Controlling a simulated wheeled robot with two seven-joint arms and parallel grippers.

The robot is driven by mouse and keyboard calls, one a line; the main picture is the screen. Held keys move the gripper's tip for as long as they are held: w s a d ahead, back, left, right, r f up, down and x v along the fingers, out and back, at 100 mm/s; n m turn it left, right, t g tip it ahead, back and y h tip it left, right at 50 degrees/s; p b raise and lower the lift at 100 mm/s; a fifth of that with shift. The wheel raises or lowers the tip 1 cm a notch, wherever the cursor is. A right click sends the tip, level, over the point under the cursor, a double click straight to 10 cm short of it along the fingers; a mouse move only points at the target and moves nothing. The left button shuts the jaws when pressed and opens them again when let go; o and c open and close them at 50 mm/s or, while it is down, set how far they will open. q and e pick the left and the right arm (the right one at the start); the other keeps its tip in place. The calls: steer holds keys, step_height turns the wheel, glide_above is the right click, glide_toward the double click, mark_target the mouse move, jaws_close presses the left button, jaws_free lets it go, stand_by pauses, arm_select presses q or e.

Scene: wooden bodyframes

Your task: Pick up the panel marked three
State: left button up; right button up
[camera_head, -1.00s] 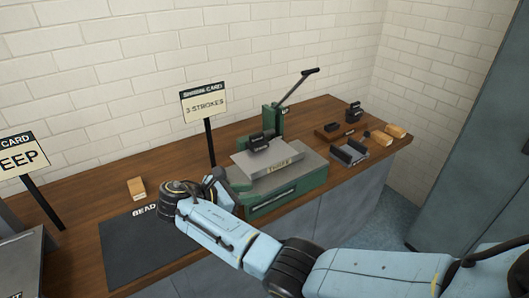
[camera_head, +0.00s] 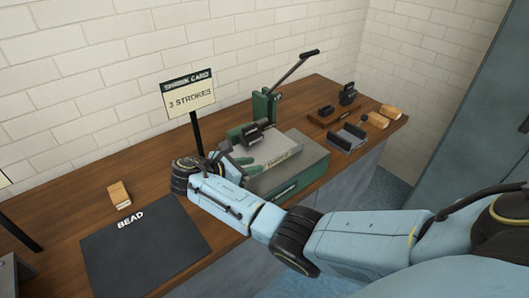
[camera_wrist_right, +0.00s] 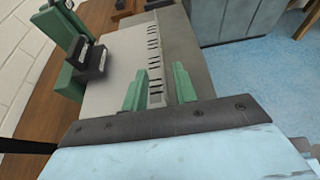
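A light grey sheet panel (camera_head: 283,146) lies on the green shrinker machine (camera_head: 292,184), its near edge lettered too small to read; I cannot make out a three on it. In the right wrist view the panel (camera_wrist_right: 118,68) has a raised strip with dark tick marks along one edge. My right gripper (camera_head: 243,163) is at the panel's near left end. In the wrist view its green fingers (camera_wrist_right: 160,88) stand apart, one on each side of the strip, with a gap showing. Whether they touch it is unclear. My left gripper is not in view.
A card reading 3 STROKES (camera_head: 189,98) stands behind my right wrist. A dark mat marked BEAD (camera_head: 145,250) and a wooden block (camera_head: 119,194) are at left. The machine's lever (camera_head: 292,70) rises behind the panel. A dark bracket (camera_head: 347,138) and small blocks (camera_head: 390,112) are at right.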

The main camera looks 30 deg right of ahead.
steer(key=shift+d+f, duration=0.25)
steer(key=shift+d, duration=0.25)
steer(key=x, duration=0.3)
steer(key=shift+d+f+b, duration=0.25)
steer(key=shift+f+b, duration=0.05)
steer(key=shift+f, duration=0.05)
steer(key=shift+d+f, duration=0.1)
steer(key=shift+d, duration=0.15)
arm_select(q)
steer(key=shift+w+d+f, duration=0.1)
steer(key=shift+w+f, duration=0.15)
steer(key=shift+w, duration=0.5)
arm_select(e)
jaws_close()
